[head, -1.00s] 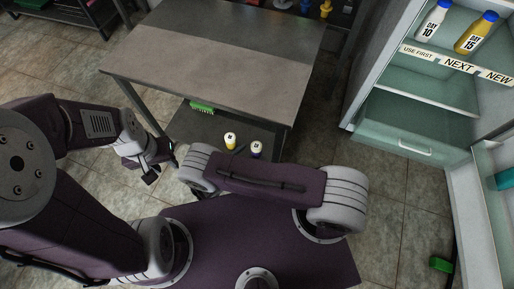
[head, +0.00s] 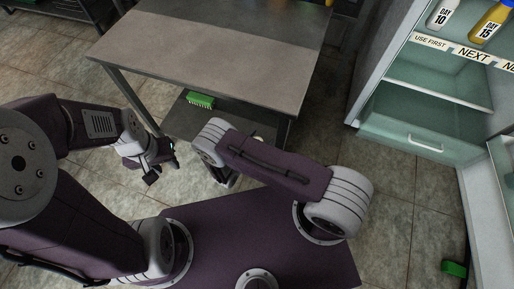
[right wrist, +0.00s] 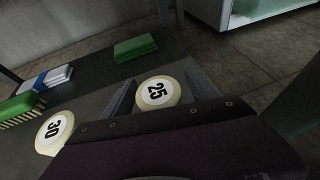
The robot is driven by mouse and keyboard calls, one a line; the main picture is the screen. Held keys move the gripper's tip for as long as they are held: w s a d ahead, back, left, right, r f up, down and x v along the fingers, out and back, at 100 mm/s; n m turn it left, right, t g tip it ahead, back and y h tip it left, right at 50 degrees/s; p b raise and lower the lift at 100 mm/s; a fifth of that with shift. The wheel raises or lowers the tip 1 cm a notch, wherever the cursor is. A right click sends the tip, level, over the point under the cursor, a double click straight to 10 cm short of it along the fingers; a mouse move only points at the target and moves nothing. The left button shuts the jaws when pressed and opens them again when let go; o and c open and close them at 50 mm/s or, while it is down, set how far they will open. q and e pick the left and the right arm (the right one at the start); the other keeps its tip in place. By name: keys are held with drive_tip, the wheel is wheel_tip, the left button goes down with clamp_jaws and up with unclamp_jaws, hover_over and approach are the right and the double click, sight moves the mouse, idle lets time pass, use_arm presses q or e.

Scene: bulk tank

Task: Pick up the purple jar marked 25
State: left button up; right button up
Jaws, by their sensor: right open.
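The jar marked 25 (right wrist: 157,92) shows its round cream lid in the right wrist view. Its body is hidden, so its colour does not show there. My right gripper (right wrist: 160,78) is open, with one finger on each side of this jar; I cannot tell whether they touch it. In the head view my right forearm hides most of the jars; a small pale bit of a lid (head: 258,138) shows past it. A second jar marked 30 (right wrist: 54,131) stands to the left, outside the fingers. My left gripper (head: 162,170) hangs over the floor, away from the jars; its opening is unclear.
The jars stand on the lower shelf of a steel table (head: 215,50). A green brush (head: 200,100), a green block (right wrist: 135,48) and a blue-and-white item (right wrist: 48,78) share that shelf. An open cabinet (head: 420,100) with bottles stands at right.

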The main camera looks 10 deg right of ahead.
clamp_jaws()
wheel_tip(320, 180, up, 10)
drive_tip(key=p, duration=0.7)
